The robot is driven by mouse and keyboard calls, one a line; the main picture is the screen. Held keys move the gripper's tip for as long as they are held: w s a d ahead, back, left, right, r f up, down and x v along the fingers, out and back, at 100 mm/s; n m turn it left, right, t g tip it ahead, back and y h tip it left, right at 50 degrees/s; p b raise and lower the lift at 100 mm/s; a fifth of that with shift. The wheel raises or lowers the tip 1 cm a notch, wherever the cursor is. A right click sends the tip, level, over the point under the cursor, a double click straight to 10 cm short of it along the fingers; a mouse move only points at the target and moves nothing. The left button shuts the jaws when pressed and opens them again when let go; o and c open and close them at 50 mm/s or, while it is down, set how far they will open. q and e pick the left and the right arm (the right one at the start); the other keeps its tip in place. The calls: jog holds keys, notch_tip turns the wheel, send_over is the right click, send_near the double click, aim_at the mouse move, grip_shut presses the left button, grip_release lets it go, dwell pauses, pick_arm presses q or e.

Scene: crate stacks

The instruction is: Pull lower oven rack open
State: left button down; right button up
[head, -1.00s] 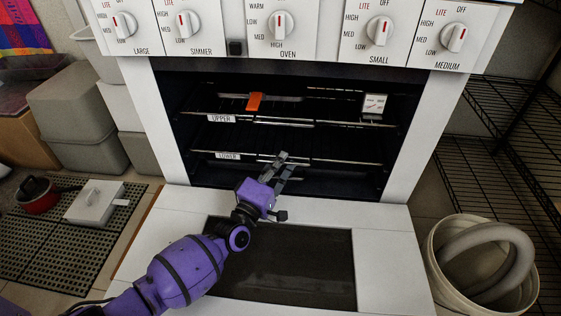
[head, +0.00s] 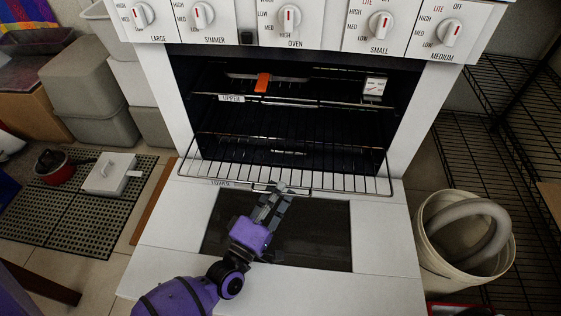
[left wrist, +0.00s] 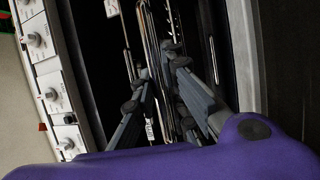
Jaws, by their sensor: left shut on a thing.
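The lower oven rack (head: 335,182) is a wire grid that sticks out of the oven opening over the open door (head: 385,235). Its label hangs at the front left edge. My left gripper (head: 276,188) is shut on the middle of the rack's front bar. In the left wrist view the fingers (left wrist: 160,70) stand on both sides of the rack's wires. The upper rack (head: 290,101) is inside the oven, with an "UPPER" label at its left. My right gripper is not in view.
An orange-handled tool (head: 262,82) and a white thermometer-like box (head: 375,86) are at the upper rack. A white bucket (head: 428,235) with a grey hose stands right of the door. Grey bins (head: 90,85), a red pot (head: 55,172) and a white box (head: 108,174) are at the left.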

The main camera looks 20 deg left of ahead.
pick_arm(q)
jog(key=s+d+p, duration=0.1)
jog(key=s+d, duration=0.1)
jog(key=s, duration=0.6)
jog(key=shift+d+r, duration=0.15)
jog(key=shift+r, duration=0.3)
jog(key=c, duration=1.9)
grip_release()
jog(key=shift+s+f, duration=0.1)
jog(key=shift+f, duration=0.05)
jog(key=shift+s, duration=0.1)
jog(key=v, duration=1.1)
jog(key=shift+s+f, duration=0.15)
jog(key=shift+s, duration=0.2)
